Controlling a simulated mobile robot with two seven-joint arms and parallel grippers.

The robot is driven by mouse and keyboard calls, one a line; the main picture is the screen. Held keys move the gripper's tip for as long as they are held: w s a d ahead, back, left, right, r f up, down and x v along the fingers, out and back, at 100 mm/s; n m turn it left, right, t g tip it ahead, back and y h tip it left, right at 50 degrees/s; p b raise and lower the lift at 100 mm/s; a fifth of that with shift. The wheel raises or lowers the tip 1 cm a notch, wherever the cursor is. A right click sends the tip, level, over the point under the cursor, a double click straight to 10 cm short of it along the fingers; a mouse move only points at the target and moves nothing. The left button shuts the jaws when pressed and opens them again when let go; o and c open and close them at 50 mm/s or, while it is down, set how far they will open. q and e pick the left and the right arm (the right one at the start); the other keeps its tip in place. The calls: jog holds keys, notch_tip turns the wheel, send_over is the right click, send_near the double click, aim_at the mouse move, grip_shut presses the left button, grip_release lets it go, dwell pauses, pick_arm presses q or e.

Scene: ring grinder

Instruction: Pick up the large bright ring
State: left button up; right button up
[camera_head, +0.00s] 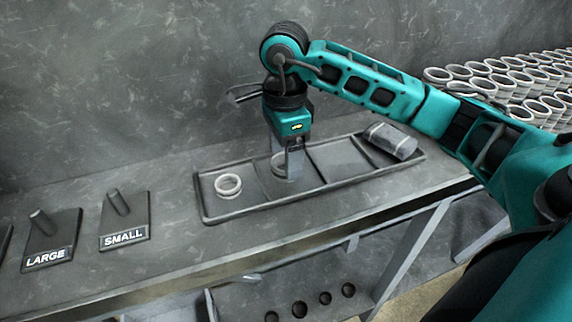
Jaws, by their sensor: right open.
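A bright ring (228,185) lies flat in the left compartment of the dark tray (208,214) on the bench. A second ring (278,160) lies in the neighbouring compartment, partly hidden behind my right gripper (294,172). My right gripper points down over that second compartment, with its fingers at or just in front of this ring. I cannot tell whether they touch it, nor clearly which ring is larger. The right gripper is open. My left gripper is not in view.
A grey block (390,141) lies in the tray's right end; the compartment beside it looks empty. Stands labelled LARGE (62,228) and SMALL (136,208), each with a tilted peg, stand at left. A wall rises behind the bench.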

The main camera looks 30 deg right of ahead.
jog(key=shift+f, duration=0.9)
jog(key=shift+c, duration=0.2)
jog(key=c, duration=0.9)
